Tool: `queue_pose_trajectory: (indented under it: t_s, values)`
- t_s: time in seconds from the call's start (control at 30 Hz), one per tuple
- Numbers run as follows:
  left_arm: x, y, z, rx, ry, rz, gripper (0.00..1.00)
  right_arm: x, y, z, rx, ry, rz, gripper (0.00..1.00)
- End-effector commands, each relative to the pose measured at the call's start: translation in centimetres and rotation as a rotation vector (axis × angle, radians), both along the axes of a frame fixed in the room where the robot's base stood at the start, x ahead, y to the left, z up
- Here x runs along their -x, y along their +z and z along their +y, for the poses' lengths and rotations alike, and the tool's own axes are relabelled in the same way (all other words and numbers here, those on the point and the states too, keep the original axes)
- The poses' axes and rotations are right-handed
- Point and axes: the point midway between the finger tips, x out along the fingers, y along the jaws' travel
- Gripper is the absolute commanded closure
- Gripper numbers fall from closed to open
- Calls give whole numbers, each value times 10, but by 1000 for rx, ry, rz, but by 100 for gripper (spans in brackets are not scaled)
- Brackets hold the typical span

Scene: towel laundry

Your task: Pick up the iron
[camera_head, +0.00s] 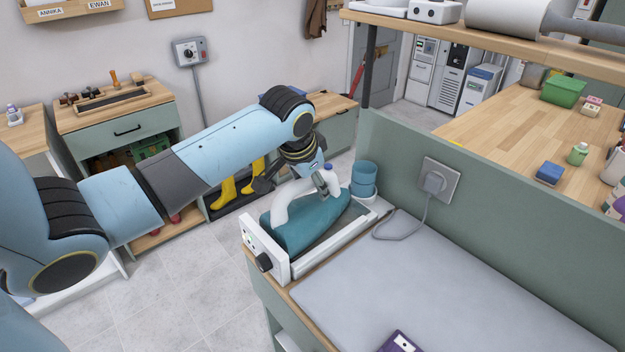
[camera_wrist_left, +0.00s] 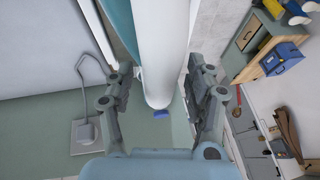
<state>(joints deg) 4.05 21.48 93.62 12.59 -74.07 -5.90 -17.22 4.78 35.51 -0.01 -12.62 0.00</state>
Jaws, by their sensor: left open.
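The iron (camera_head: 305,224) has a teal body and a white arched handle. It rests in a white holder (camera_head: 287,268) with a black knob, at the left end of the grey-topped bench. My left gripper (camera_head: 293,184) is at the handle from above, its fingers spread on either side of it. In the left wrist view the white handle (camera_wrist_left: 160,50) runs between the two open fingers, with visible gaps beside it. Part of the handle is hidden by the gripper in the head view. My right gripper is not in view.
A grey pad (camera_head: 450,285) covers the bench, with a purple item (camera_head: 400,342) at its front. A cord runs from a wall plug (camera_head: 434,182) toward the holder. A green partition (camera_head: 520,230) borders the bench; a wooden shelf (camera_head: 480,38) is above.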

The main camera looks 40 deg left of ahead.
Motion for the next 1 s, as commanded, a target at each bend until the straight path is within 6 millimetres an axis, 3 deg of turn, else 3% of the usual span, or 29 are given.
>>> queue_pose_trajectory:
  t_s: [0.07,0.43,1.0]
  values:
    - [0,0,0,0,0,0,51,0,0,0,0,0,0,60]
    - [0,0,0,0,0,1,99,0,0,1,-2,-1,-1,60]
    - [-1,3,0,0,-1,-5,100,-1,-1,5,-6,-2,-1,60]
